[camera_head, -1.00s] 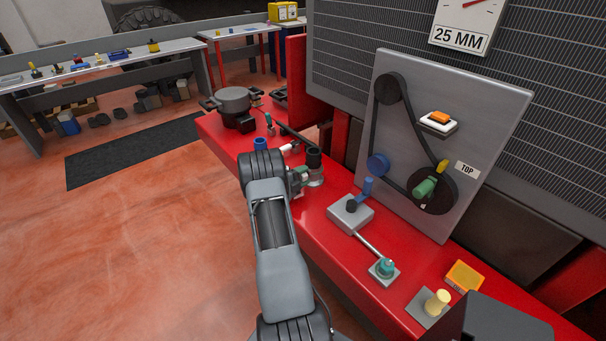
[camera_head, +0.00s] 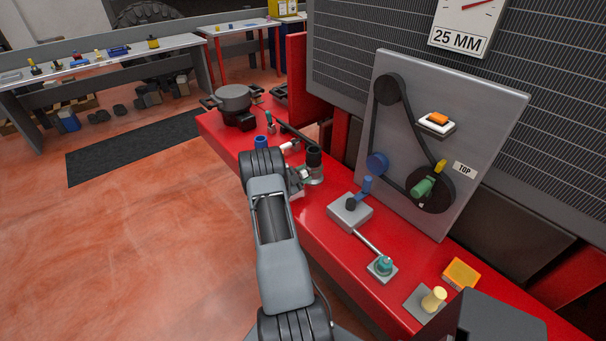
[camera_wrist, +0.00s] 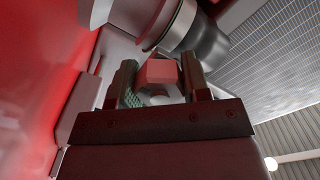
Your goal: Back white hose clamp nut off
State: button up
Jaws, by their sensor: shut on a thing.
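In the wrist view, the white hose clamp nut (camera_wrist: 161,74) looks reddish on its shaded face. It sits between the two fingers of my gripper (camera_wrist: 161,82), which is shut on it. One finger shows a green pad. The dark and silver hose fitting (camera_wrist: 190,35) is just beyond the nut. In the head view, the hose fitting stands upright as a dark-topped cylinder (camera_head: 314,162) on the red bench, right of my wrist. My arm hides most of the gripper and the nut there.
The red bench (camera_head: 325,235) holds a grey box with a blue lever (camera_head: 350,211), a teal knob on a plate (camera_head: 383,266) and a yellow peg (camera_head: 434,298). A belt panel (camera_head: 450,110) stands behind. A grey pot (camera_head: 234,98) is at the far end.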

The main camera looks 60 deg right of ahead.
jog(key=shift+s+d, duration=0.1)
jog(key=shift+s, duration=0.1)
jog(key=o, duration=0.7)
jog(key=shift+s+d, duration=0.1)
jog(key=shift+d, duration=0.05)
jog(key=shift+o, duration=1.2)
jog(key=shift+w, duration=0.2)
jog(key=b+v, duration=0.3)
jog(key=v, duration=1.1)
